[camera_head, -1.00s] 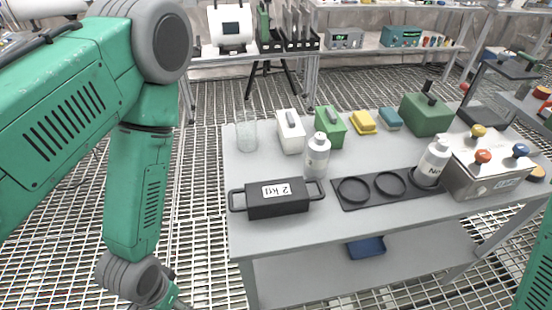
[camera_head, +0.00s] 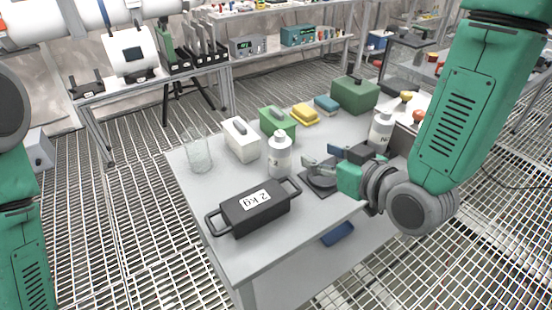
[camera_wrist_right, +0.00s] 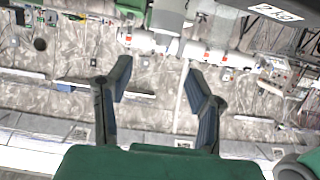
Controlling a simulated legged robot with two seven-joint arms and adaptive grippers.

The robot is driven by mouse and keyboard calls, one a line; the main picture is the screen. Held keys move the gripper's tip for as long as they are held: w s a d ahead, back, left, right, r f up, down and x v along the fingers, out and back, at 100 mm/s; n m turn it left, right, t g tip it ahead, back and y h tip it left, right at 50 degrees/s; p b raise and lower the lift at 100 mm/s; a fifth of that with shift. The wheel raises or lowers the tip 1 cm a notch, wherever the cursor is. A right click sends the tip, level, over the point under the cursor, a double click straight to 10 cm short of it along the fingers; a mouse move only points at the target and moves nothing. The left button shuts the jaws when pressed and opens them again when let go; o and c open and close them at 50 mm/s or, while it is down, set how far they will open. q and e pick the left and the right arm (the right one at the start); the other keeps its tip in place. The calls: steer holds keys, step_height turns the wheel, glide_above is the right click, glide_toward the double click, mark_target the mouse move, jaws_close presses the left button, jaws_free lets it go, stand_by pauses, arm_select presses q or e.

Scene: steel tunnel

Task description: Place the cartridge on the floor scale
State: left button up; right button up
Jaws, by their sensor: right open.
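I cannot tell for sure which thing is the cartridge. No floor scale can be made out. My right gripper (camera_head: 318,166) reaches in from the right over the holder, between the bottles. In the right wrist view the right gripper (camera_wrist_right: 158,75) has its fingers wide apart with nothing between them. My left arm shows at the left edge; its gripper is out of frame.
The table (camera_head: 250,264) also bears the black weight (camera_head: 256,207), a clear beaker (camera_head: 197,152), a white handled box (camera_head: 241,140), a green handled box (camera_head: 278,124) and a larger green box (camera_head: 354,94). A blue tray (camera_head: 337,233) is underneath. Grated floor surrounds it.

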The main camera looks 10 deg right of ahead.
mark_target(284, 136)
steer(key=x, duration=0.4)
steer(key=a+x, duration=0.1)
steer(key=x, duration=0.3)
steer(key=shift+s+a+r, duration=0.2)
steer(key=shift+a, duration=0.05)
steer(key=shift+w+d+f, duration=0.1)
steer(key=shift+w+f, duration=0.1)
steer(key=shift+w, duration=0.55)
steer(key=x, duration=0.4)
steer(key=shift+w+r, duration=0.15)
steer(key=shift+w, duration=0.05)
steer(key=shift+a, duration=0.5)
steer(key=shift+d, duration=0.2)
jaws_close()
steer(key=shift+w+d, duration=0.1)
steer(key=shift+d, duration=0.1)
